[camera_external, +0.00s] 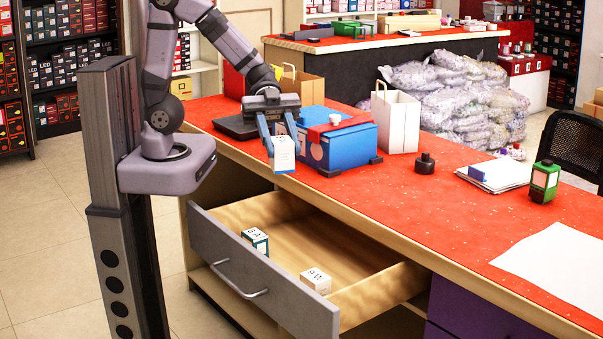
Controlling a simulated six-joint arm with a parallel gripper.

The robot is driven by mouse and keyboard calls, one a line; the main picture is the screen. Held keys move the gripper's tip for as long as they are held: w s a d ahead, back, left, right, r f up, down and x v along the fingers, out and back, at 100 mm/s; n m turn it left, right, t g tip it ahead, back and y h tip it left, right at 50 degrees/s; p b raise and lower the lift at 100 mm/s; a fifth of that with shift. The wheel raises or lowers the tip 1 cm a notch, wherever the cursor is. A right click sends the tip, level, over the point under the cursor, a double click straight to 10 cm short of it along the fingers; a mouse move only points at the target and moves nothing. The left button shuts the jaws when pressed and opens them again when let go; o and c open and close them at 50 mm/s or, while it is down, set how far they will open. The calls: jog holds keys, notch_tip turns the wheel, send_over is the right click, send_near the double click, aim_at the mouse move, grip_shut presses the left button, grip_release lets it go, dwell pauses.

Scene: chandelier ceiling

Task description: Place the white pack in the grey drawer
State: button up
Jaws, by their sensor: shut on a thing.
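The grey drawer (262,278) is pulled open below the red counter, with its handle on the front panel. A white pack (284,158) hangs upright between the blue fingers of my gripper (281,143). My gripper is shut on this pack, above the counter's front edge near the back end of the open drawer. Inside the drawer, a white and green box (255,240) stands near the front panel at left. A white box (316,280) lies near the drawer's right front corner.
A blue box (345,148) with a red strap sits on the counter (440,210) just right of my gripper. A white paper bag (396,122), a black bottle (425,164) and a green bottle (544,182) stand further right. The drawer's middle floor is clear.

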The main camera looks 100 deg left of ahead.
jog(key=shift+f+b, duration=0.75)
jog(key=shift+f, duration=12.7)
jog(key=shift+f, duration=0.15)
jog(key=shift+f, duration=0.1)
jog(key=o, duration=1.1)
